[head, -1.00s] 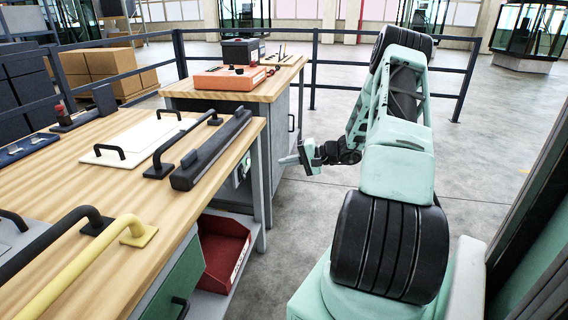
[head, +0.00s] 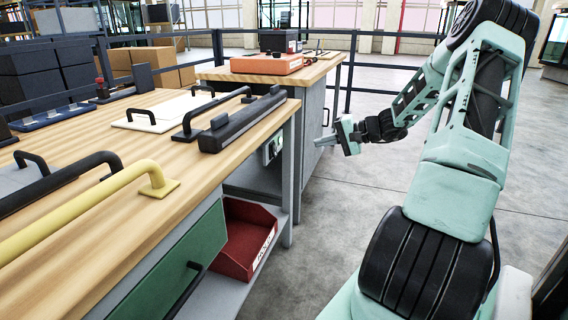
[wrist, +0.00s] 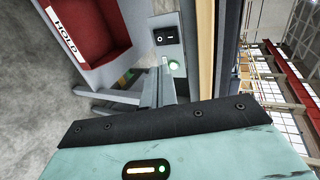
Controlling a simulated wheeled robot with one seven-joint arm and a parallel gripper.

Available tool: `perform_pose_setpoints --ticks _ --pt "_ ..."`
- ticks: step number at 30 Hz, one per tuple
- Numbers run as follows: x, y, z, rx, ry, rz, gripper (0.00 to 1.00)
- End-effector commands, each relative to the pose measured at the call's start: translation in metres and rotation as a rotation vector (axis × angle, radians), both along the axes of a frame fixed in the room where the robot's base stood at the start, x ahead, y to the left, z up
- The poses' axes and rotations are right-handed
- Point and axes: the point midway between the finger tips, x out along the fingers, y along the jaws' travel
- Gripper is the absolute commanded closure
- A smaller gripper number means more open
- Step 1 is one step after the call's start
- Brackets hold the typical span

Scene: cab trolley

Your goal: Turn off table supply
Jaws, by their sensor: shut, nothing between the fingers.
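A supply switch box (wrist: 168,40) shows in the wrist view, on the bench's end under the worktop. It has a black rocker switch (wrist: 164,38) with line and circle marks. A green lamp (wrist: 174,65) glows below it. In the head view the box (head: 272,148) is small, at the bench's right end, partly behind the leg. My gripper (head: 317,142) is shut and empty. It points left toward the box, with a gap between. In the wrist view its grey fingers (wrist: 163,84) reach up toward the lamp and overlap it closely; contact cannot be told.
The wooden bench (head: 150,190) carries handles, a white panel and a black bar (head: 240,122). A red bin (head: 245,240) sits on the shelf below. A second bench (head: 285,78) with an orange box stands behind.

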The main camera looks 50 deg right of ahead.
Motion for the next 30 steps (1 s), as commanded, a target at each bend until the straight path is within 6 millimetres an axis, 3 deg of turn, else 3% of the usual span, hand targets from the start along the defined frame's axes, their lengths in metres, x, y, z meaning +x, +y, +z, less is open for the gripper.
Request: perform_pose_setpoints --ticks 17,30 --pt "0.008 0.004 -0.004 -0.001 0.002 0.002 1.0" --pt "0.078 0.035 -0.039 -0.001 0.002 0.003 1.0"
